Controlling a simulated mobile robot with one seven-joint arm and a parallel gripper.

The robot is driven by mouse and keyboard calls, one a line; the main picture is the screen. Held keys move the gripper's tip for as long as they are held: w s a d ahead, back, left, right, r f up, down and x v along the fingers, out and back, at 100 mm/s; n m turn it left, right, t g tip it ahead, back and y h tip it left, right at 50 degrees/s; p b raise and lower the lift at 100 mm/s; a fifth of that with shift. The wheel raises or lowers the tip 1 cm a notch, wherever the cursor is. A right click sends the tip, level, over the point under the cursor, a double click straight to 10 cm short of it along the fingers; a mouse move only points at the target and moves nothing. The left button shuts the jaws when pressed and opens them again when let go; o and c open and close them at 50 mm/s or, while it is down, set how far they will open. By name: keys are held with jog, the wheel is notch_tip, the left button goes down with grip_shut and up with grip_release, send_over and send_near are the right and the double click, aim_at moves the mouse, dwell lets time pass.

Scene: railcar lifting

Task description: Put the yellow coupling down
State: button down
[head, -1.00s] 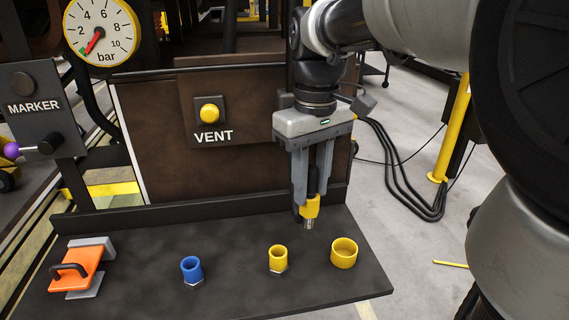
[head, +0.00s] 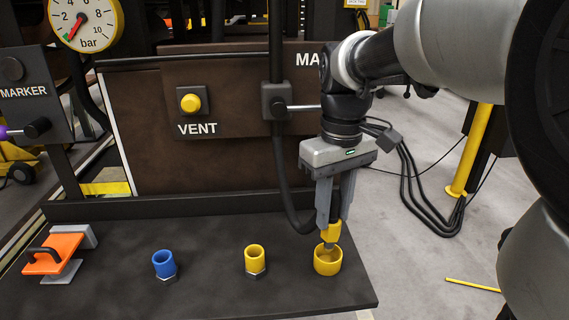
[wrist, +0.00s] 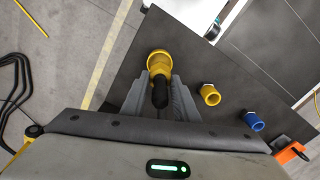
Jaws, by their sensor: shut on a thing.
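The yellow coupling (head: 331,230) has a dark hose end above it and a metal tip below. My gripper (head: 329,222) is shut on it and holds it upright over the wide yellow cup (head: 327,263) at the right of the dark shelf (head: 210,290). The metal tip reaches the cup's mouth; I cannot tell whether it touches the cup. In the wrist view the coupling (wrist: 159,65) sits between the fingers, in front of the cup, hiding much of its opening.
A yellow socket (head: 255,260) and a blue socket (head: 163,264) stand to the left on the shelf. An orange handled block (head: 55,252) lies at the far left. A black hose (head: 283,180) hangs behind my gripper. The shelf's front is clear.

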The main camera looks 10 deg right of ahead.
aim_at(332, 220)
jog(key=shift+f, duration=2.05)
jog(key=shift+f+b, duration=0.1)
jog(key=shift+b, duration=0.25)
jog(key=c, duration=1.4)
grip_release()
jog(key=shift+f, duration=0.1)
